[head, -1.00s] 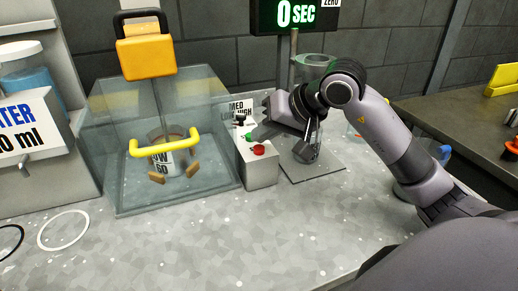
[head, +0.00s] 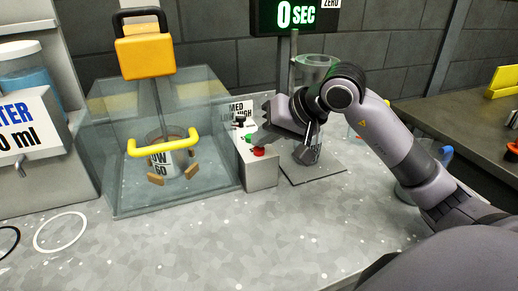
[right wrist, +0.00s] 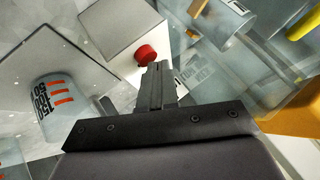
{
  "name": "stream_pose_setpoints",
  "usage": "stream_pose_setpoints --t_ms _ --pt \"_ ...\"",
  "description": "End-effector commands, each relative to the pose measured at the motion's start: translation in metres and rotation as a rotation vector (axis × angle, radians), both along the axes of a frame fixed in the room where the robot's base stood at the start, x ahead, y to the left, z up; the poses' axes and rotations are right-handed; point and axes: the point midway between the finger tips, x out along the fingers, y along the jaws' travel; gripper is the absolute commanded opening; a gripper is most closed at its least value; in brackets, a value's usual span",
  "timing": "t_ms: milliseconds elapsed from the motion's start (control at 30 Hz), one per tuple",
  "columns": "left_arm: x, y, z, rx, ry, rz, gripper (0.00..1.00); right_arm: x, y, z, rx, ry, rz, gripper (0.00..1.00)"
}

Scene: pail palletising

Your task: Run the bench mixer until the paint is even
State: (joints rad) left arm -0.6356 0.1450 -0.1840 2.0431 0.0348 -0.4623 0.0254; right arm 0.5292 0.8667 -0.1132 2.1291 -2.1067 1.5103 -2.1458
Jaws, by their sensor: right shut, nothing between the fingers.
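The bench mixer has an orange head (head: 145,52) with a black handle. Its clear guard (head: 105,150) with a yellow handle (head: 160,143) is down around a pot (head: 165,160) labelled LOW 60. The paint's evenness cannot be made out. The control box (head: 262,174) has a black knob (head: 239,122), a green button (head: 248,139) and a red button (head: 259,151). My right gripper (head: 258,138) is shut and empty at the green button; contact cannot be told. In the right wrist view, its closed fingers (right wrist: 157,85) lie beside the red button (right wrist: 146,55). My left gripper is out of view.
A display (head: 295,14) reads 0 SEC. A clear measuring cup (right wrist: 52,105) stands on a plate (head: 318,171) under my right arm. A water dispenser (head: 25,70) stands at the left, with a white ring (head: 60,232) in front.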

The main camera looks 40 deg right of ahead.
Motion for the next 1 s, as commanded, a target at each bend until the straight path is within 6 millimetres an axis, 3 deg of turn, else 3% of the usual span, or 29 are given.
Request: stream_pose_setpoints --t_ms 1000 --pt "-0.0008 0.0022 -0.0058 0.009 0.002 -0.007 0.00 -0.0003 0.0001 -0.0034 -0.001 0.003 0.001 0.00"
